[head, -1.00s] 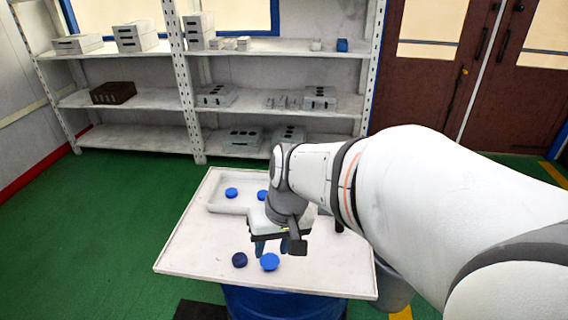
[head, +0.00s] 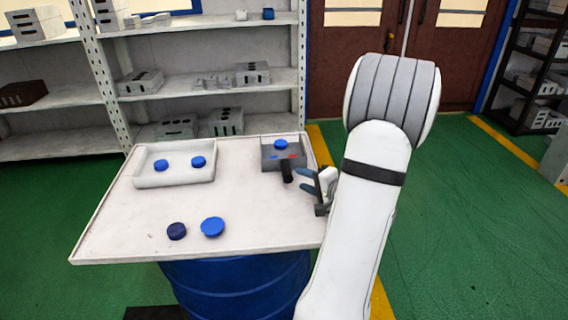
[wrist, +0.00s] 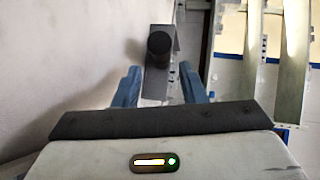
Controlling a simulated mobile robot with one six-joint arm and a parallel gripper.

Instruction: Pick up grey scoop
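The grey scoop (head: 268,164) sits at the back right of the white table in the head view. Its black handle (head: 287,172) points toward the table's front. A blue round piece (head: 281,145) shows in or just behind the scoop. My gripper (head: 302,178) is low beside the handle, on its right, with blue fingers toward it. In the wrist view the fingers (wrist: 158,85) are apart, with nothing held between them. The dark handle end (wrist: 159,44) and grey scoop body (wrist: 154,82) show ahead, between the fingertips in the picture. I cannot tell whether they touch.
The white table (head: 130,225) stands on a blue drum (head: 240,285). A white tray (head: 174,180) holds two blue discs. A dark blue disc (head: 177,231) and a brighter blue one (head: 212,227) lie near the front. Shelves (head: 200,87) stand behind.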

